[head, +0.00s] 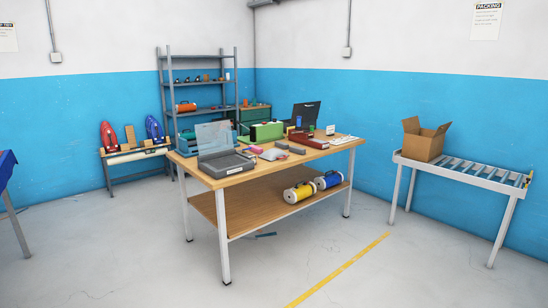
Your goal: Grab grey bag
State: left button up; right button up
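I cannot pick out a grey bag with certainty. A small grey item (297,150) lies on the worktable (241,179) near its front edge, but it is too small to tell whether it is a bag. A larger flat grey case (226,164) sits at the table's left front corner, with a clear upright panel (213,136) behind it. Neither of my grippers is in view.
A pink item (274,154), a green box (266,131), a red case (308,141) and a dark laptop (306,114) share the tabletop. Yellow (300,192) and blue (329,180) rolls lie on its lower shelf. A roller conveyor (463,173) with an open carton (424,143) stands right. Front floor is clear.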

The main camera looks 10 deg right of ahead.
aim_at(272, 155)
jog(key=z, duration=0.2)
jog(key=i, duration=2.45)
